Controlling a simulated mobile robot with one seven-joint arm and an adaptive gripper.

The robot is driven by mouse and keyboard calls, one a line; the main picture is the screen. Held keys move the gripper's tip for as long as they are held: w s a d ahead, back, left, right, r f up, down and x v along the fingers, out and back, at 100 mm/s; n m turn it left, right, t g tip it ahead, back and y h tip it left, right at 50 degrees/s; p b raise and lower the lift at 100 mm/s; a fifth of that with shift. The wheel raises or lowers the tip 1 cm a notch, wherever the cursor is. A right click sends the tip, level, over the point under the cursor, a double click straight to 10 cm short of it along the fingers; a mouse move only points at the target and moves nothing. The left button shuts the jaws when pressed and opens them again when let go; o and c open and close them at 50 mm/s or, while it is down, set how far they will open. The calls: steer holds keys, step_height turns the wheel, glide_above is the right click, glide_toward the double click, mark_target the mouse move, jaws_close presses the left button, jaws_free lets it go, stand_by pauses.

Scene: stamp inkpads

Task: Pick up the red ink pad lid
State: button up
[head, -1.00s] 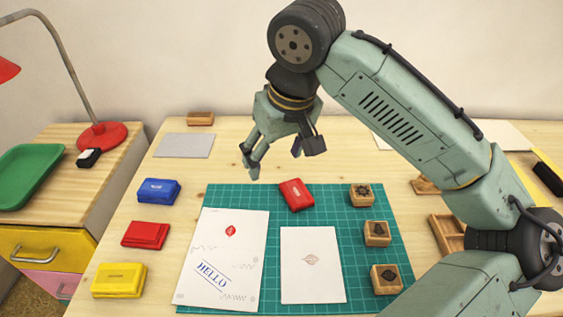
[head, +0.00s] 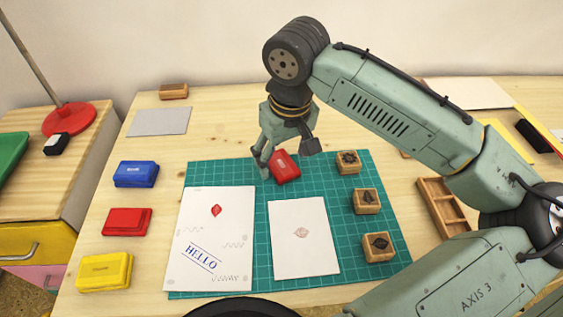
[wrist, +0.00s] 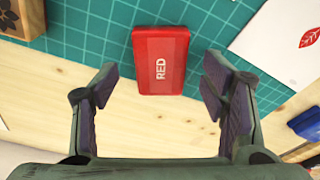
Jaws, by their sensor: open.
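The red ink pad lid (head: 285,167) lies on the green cutting mat near its far edge, partly hidden by my gripper in the head view. In the wrist view the lid (wrist: 161,60) lies flat with "RED" on it. My gripper (head: 281,152) is above the lid, open and empty. In the wrist view its fingers (wrist: 161,78) stand wide apart on either side of the lid, with a gap on each side. Another red ink pad (head: 127,221) sits at the left between the blue pad (head: 136,174) and the yellow pad (head: 105,271).
Two printed papers (head: 305,255) lie on the mat (head: 350,285) nearer the front. Several wooden stamps (head: 366,201) stand along its right side. A wooden tray (head: 437,207) is further right. A grey sheet (head: 158,122) and a wooden block (head: 173,91) lie at the back left.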

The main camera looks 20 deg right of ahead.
steer(key=shift+w+f, duration=0.15)
steer(key=shift+f, duration=0.5)
steer(key=shift+c, duration=0.4)
steer(key=c, duration=0.8)
